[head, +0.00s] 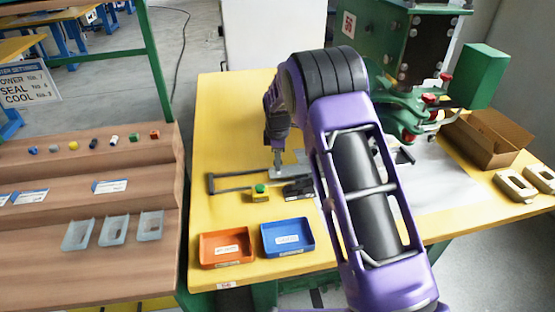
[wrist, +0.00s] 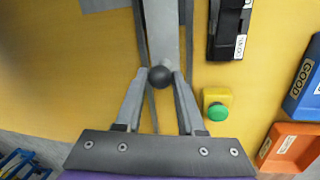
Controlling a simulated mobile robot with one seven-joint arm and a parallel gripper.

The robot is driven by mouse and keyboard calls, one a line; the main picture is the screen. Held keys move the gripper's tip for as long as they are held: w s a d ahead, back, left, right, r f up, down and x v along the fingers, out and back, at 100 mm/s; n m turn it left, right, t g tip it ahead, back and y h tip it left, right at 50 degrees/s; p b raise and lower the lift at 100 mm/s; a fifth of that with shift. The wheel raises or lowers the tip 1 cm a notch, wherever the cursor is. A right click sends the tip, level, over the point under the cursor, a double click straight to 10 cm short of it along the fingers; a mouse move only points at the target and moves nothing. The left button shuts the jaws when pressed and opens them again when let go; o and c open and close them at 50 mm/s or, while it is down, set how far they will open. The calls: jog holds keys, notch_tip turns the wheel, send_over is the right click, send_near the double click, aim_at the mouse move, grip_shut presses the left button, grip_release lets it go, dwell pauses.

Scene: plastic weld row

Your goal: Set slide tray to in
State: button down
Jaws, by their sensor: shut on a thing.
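The slide tray (wrist: 162,32) shows in the wrist view as a grey bar between two dark rails, ending in a round black knob (wrist: 160,77). My gripper (wrist: 161,77) is shut on this knob, with a fingertip on each side. In the head view my gripper (head: 278,168) points down over the yellow table at the slide. The dark rail frame (head: 211,184) reaches out to the left of it, and a grey plate (head: 293,171) lies to its right. My arm hides much of the machine end of the slide, and the knob is not clear there.
A yellow box with a green button (head: 260,193) and a black labelled device (head: 298,189) sit close in front of the slide. Orange (head: 227,262) and blue (head: 287,251) bins stand at the front edge. The green machine (head: 430,110) and a cardboard box (head: 486,138) are right.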

send_over(303, 170)
jog(key=shift+w+d, duration=0.1)
jog(key=shift+w, duration=0.05)
jog(key=c, duration=0.5)
grip_release()
jog(key=s+r, duration=0.1)
jog(key=r, duration=0.4)
jog(key=s+r+p, duration=0.1)
jog(key=r, duration=0.5)
jog(key=s+r, duration=0.1)
jog(key=r, duration=0.5)
jog(key=shift+s+p, duration=0.2)
jog(key=shift+p, duration=0.15)
